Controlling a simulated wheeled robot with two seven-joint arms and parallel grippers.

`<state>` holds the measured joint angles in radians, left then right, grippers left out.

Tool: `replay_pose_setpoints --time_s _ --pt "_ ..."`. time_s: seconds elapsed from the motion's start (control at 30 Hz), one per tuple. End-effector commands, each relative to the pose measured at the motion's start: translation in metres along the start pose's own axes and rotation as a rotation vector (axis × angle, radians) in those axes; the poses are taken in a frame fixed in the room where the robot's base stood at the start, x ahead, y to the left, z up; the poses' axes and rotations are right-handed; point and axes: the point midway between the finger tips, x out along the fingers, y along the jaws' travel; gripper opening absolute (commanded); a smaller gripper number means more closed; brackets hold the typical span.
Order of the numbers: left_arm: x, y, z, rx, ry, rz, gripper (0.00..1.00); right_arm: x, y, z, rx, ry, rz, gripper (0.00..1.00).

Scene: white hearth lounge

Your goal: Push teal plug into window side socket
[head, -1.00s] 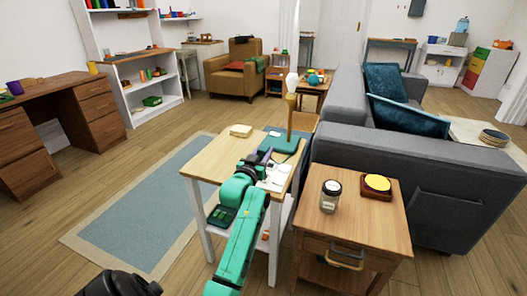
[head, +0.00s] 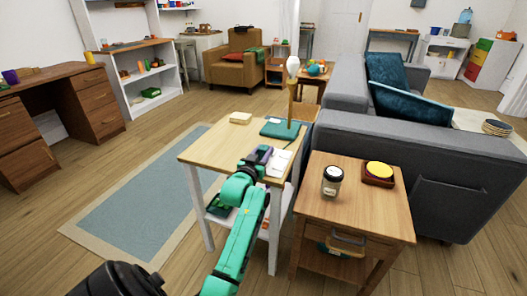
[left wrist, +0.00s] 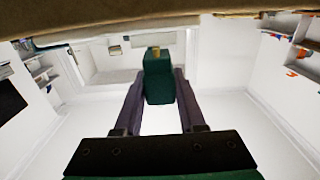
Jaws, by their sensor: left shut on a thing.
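The teal plug (left wrist: 158,82) is a dark teal block with a small brass-coloured tip. It sits between the two purple fingers of my left gripper (left wrist: 157,90) in the left wrist view, tip pointing away from the gripper. In the head view my left gripper (head: 260,155) is above the front right part of the light wood table (head: 212,152); the plug cannot be made out there. A white flat item (head: 282,163) lies on the table just right of the gripper; I cannot tell whether it is the socket. No window side socket is clearly visible. My right gripper is not in view.
A side table (head: 340,205) with a jar (head: 332,180) and yellow-topped block (head: 379,172) is to the right, beside the grey sofa (head: 440,180).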

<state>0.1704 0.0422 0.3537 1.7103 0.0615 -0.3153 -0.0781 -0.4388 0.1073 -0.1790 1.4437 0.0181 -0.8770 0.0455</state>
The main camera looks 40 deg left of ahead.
Motion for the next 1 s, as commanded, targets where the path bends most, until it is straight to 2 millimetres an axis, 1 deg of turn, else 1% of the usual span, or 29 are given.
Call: replay_pose_setpoints --time_s 0.2,0.4,0.87,1.0 --pt "0.000 0.000 -0.001 0.000 0.001 0.000 0.00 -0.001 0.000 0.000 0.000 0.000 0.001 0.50" --pt "0.000 0.000 -0.002 0.001 0.001 0.000 0.00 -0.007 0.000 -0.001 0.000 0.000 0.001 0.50" --pt "0.000 0.000 -0.001 0.000 0.001 0.000 0.00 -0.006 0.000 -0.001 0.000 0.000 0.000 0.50" --pt "0.000 0.000 -0.002 0.000 0.000 0.000 0.00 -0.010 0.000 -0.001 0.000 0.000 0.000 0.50"
